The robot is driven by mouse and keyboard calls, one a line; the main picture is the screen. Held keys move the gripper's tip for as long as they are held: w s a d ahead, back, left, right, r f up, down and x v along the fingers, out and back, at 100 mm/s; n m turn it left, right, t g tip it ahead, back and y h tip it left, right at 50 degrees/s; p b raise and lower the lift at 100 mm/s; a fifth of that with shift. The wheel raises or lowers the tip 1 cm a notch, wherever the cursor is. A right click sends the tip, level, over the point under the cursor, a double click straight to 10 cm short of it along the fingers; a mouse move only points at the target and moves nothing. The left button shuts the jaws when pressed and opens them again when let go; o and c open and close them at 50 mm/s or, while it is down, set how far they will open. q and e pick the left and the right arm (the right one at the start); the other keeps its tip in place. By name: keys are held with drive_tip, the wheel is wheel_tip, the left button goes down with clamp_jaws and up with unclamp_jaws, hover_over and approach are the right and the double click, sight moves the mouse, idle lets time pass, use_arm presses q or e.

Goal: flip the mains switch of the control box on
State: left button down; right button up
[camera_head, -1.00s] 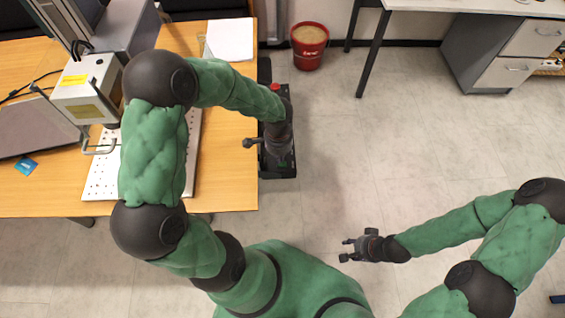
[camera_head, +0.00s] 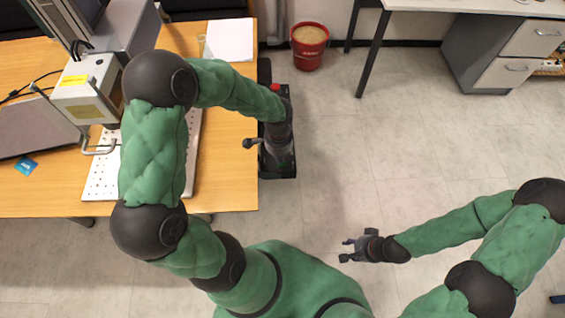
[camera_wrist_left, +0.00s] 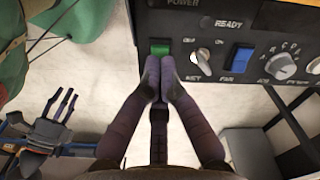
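The black control box (camera_head: 265,72) is at the right edge of the wooden table in the head view, largely hidden by my left wrist. In the left wrist view its panel (camera_wrist_left: 215,75) carries a green rocker switch (camera_wrist_left: 160,47), a small knob, a blue rocker switch (camera_wrist_left: 239,58) and a larger dial. The green switch sits under the "POWER" lettering. My left gripper (camera_wrist_left: 160,68) is shut and empty, with its fingertips together right at the lower edge of the green switch. I cannot tell whether they touch. My right gripper (camera_head: 347,250) is open and empty over the floor.
The laser marker head (camera_head: 85,90) and a white perforated plate (camera_head: 103,178) are on the table, left of and behind my left arm. A red bucket (camera_head: 309,57) stands on the floor beyond the box.

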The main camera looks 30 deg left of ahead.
use_arm(q)
drive_tip(key=shift+f+b, duration=0.95)
drive_tip(key=shift+f, duration=0.3)
idle(0.7)
drive_tip(key=shift+r, duration=0.15)
drive_tip(key=shift+r+p, duration=2.95)
drive_tip(key=shift+r, duration=0.5)
drive_tip(key=shift+f, duration=0.1)
drive_tip(key=s+d+f+n+h, duration=0.4)
drive_tip(key=s+d+f+n, duration=0.4)
drive_tip(key=s+d+f, duration=0.3)
drive_tip(key=d+x, duration=0.1)
drive_tip(key=x, duration=0.5)
drive_tip(key=shift+s+d, duration=0.15)
drive_tip(key=shift+d, duration=0.1)
